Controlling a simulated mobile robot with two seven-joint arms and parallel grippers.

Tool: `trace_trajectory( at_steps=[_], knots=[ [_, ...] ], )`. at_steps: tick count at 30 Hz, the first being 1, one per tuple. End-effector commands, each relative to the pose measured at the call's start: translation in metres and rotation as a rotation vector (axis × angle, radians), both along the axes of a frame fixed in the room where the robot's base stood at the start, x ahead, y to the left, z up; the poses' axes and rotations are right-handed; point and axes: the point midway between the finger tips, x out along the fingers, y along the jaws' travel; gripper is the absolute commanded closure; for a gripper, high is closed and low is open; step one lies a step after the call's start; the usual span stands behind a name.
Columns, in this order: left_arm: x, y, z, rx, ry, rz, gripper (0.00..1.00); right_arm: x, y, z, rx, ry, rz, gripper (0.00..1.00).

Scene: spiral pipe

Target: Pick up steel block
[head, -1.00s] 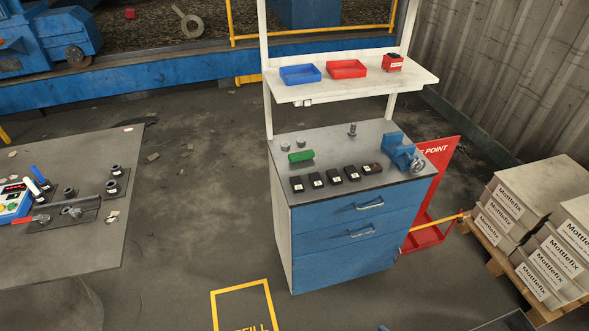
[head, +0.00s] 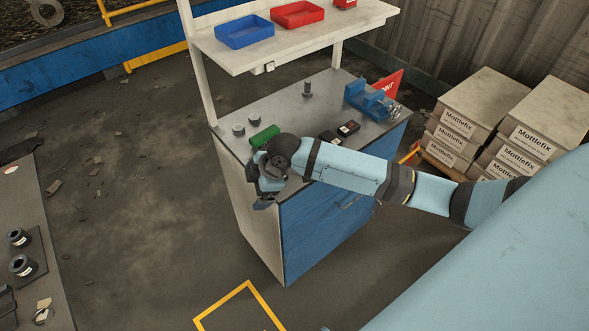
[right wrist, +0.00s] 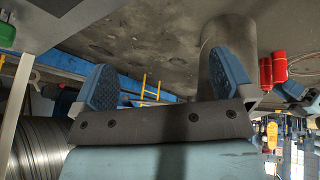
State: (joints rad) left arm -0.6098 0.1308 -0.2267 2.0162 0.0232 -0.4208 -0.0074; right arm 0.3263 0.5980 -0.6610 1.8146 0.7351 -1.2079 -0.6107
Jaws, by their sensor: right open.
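Two short grey metal pieces (head: 246,124) stand at the left rear of the blue cabinet's grey top (head: 285,104). A taller grey metal piece (head: 307,89) stands near the top's back edge. I cannot tell which of these, if any, is the steel block. My right gripper (head: 264,196) is at the cabinet's front left corner, pointing left and down, and its arm hides part of the top. In the right wrist view its two blue-padded fingers (right wrist: 164,77) are wide apart with nothing between them. My left gripper is not in view.
A green object (head: 264,138) lies just behind my right gripper. Black boxes (head: 348,128) and a blue vise (head: 368,98) are farther right. A shelf (head: 250,57) with blue and red trays overhangs the back. Floor is open left of the cabinet.

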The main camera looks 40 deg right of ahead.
Motion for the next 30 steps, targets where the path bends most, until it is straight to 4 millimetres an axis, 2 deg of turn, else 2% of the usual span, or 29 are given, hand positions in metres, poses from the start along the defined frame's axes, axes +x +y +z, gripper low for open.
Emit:
trace_trajectory(
  at_steps=[1,3,9,12,16,20,27,30],
  knots=[
    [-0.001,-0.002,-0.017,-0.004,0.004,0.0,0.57,0.017,-0.02,0.004,-0.068,0.014,0.051,0.0],
    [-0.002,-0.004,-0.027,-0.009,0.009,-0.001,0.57,0.03,-0.044,0.018,-0.152,0.053,0.121,0.0],
    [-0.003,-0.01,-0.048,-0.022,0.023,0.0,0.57,0.051,-0.11,0.064,-0.327,0.175,0.263,0.0],
    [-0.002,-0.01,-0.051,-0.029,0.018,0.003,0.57,0.053,-0.132,0.083,-0.372,0.224,0.303,0.0],
    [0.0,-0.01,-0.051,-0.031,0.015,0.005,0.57,0.053,-0.148,0.097,-0.4,0.261,0.332,0.0],
    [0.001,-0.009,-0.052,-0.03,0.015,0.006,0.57,0.052,-0.153,0.089,-0.407,0.275,0.339,0.0],
    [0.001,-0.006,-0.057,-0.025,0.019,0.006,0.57,0.052,-0.152,0.041,-0.405,0.273,0.34,0.0],
    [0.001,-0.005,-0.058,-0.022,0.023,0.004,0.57,0.052,-0.152,0.027,-0.404,0.272,0.34,0.0]
  ],
)
